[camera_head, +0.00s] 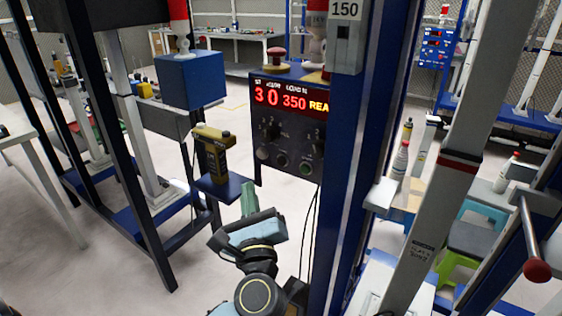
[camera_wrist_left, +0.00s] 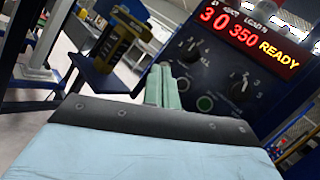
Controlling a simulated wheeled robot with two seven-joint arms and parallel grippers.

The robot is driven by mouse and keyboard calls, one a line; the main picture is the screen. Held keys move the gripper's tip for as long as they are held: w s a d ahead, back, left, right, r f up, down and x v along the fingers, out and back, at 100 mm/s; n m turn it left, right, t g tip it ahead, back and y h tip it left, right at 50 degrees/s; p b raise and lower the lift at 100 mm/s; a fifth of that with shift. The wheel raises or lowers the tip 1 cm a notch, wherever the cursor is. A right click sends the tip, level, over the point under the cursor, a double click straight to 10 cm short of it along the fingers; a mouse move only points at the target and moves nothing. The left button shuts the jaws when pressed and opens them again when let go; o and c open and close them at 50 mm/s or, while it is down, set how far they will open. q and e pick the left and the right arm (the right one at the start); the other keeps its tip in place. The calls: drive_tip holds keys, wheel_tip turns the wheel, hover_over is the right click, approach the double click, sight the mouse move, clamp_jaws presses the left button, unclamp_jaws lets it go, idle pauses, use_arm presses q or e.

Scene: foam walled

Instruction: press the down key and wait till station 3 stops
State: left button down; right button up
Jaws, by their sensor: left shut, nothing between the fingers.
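A dark control panel (camera_head: 287,138) on a blue post carries a lit red display (camera_head: 292,98) reading 30, 350 and a word starting REA. In the left wrist view the display (camera_wrist_left: 250,38) reads READY. Below it are black knobs and round buttons, one of them green (camera_head: 304,167). I cannot read which one is a down key. A yellow and black hand-held unit (camera_head: 214,154) stands on a small blue shelf left of the panel. My left gripper (camera_head: 247,190) is shut and empty, in front of and below the panel. Its fingertips (camera_wrist_left: 161,76) appear just left of the buttons. My right gripper is out of view.
A red mushroom knob (camera_head: 276,56) tops the panel. A blue post (camera_head: 362,150) marked 150 rises right of it, with cables hanging beside it. Dark frame posts (camera_head: 115,130) stand at left. A red-ball lever (camera_head: 537,270) is at lower right. Bare floor lies at lower left.

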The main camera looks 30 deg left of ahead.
sight(282, 161)
use_arm(q)
drive_tip(key=w+b, duration=0.1)
drive_tip(key=w, duration=0.7)
drive_tip(key=shift+w+d, duration=0.2)
drive_tip(key=shift+d, duration=0.15)
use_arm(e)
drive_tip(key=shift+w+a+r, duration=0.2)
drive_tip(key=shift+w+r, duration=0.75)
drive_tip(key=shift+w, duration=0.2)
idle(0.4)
use_arm(q)
drive_tip(key=shift+w+b, duration=0.35)
drive_tip(key=shift+w, duration=0.1)
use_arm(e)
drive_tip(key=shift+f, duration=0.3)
use_arm(q)
drive_tip(key=shift+w+r+b, duration=0.25)
drive_tip(key=shift+w+b, duration=0.1)
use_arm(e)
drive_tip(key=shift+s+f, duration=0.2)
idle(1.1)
